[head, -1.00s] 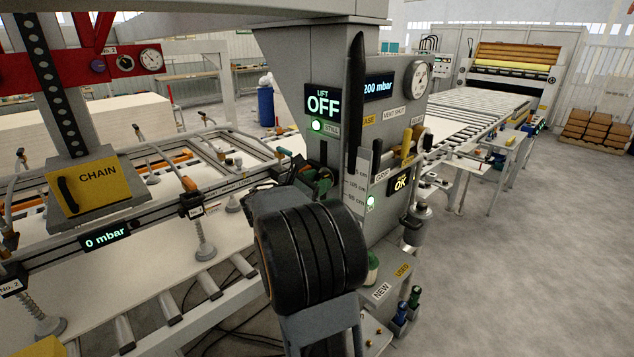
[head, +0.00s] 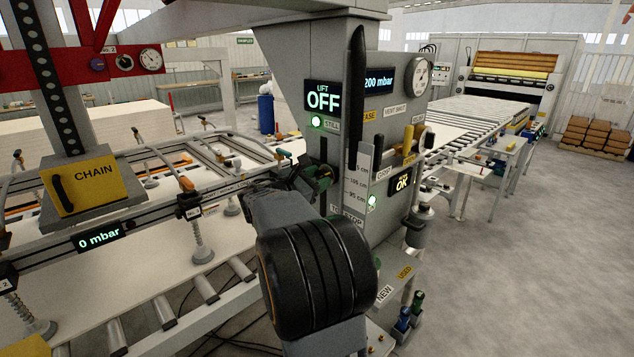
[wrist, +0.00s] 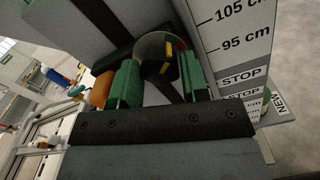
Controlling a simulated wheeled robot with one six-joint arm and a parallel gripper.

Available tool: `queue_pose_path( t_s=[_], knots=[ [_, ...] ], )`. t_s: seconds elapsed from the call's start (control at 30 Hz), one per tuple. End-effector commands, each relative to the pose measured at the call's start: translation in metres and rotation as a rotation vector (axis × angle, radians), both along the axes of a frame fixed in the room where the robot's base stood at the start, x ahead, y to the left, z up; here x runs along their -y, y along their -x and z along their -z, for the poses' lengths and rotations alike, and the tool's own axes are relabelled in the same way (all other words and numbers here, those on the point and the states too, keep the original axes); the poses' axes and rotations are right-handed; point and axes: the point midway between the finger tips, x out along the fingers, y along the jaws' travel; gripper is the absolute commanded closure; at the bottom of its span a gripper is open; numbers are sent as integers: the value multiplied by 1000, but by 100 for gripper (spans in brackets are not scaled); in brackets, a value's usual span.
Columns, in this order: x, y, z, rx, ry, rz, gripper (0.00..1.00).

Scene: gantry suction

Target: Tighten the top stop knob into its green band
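The top stop knob (wrist: 164,66) is dark and round with yellow marks, on the grey column beside the height scale (wrist: 236,42). A pale round rim with some colour shows around it, but I cannot make out the green band. My gripper (wrist: 158,76) has its two green fingers apart, one to each side of the knob. I cannot tell whether they touch it. In the head view my gripper (head: 318,178) is at the column's left face, and my wrist and the fingers hide the knob.
The column carries a lift display (head: 322,97) reading OFF, a 200 mbar display (head: 379,81) and a round gauge (head: 416,77). The suction gantry with a yellow CHAIN box (head: 88,182) stands at left. Open floor (head: 520,270) lies to the right.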

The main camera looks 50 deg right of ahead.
Motion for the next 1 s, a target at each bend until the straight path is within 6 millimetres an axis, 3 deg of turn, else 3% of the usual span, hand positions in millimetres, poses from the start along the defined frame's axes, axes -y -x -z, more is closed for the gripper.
queue_pose_path(
  t_s=[0.27,0.57,0.77,1.0],
  knots=[
    [0,0,0,-3,0,0,33],
    [-3,0,0,-2,0,-1,33],
    [-31,-3,2,0,1,-5,33],
    [-81,-7,2,-1,0,-6,33]
  ],
)
